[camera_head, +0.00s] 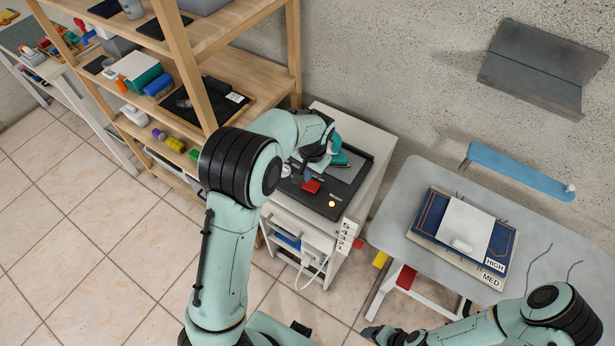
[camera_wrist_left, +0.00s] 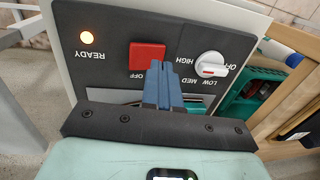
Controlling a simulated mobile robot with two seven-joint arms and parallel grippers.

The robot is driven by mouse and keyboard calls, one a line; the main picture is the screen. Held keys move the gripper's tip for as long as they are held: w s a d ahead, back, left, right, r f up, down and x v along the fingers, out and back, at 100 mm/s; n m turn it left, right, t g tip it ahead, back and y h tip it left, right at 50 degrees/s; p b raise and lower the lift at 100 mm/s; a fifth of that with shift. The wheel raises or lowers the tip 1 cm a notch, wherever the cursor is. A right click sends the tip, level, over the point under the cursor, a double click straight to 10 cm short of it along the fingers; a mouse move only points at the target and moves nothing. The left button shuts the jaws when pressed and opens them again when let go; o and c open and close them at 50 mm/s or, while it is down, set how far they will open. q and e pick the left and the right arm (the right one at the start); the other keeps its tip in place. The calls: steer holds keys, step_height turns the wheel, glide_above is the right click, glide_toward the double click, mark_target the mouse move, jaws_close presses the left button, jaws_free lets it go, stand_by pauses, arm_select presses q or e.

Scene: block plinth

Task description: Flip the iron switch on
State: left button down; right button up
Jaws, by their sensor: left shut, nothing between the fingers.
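The iron switch is a red rocker (camera_head: 312,186) on a dark control panel (camera_head: 322,206) on top of a white cabinet. In the left wrist view the red switch (camera_wrist_left: 147,56) has an OFF label along one edge; I cannot tell which way it is tipped. An orange READY light (camera_wrist_left: 87,38) glows near it, and a white dial (camera_wrist_left: 209,67) marked OFF, LOW, MED, HIGH is on its other side. My left gripper (camera_wrist_left: 157,68) is shut and empty, its blue fingertips over the switch's edge; contact is unclear. My right gripper (camera_head: 380,334) is low in the head view, its jaws unclear.
A teal iron (camera_head: 338,152) is beside my left wrist on the cabinet. A wooden shelf (camera_head: 294,60) stands close on the left. Tiled floor is open at the left.

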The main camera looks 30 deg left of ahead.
arm_select(q)
step_height(320, 180, up, 11)
steer(key=a, duration=0.2)
steer(key=shift+w+f, duration=0.15)
steer(key=shift+w, duration=0.05)
stand_by(0.4)
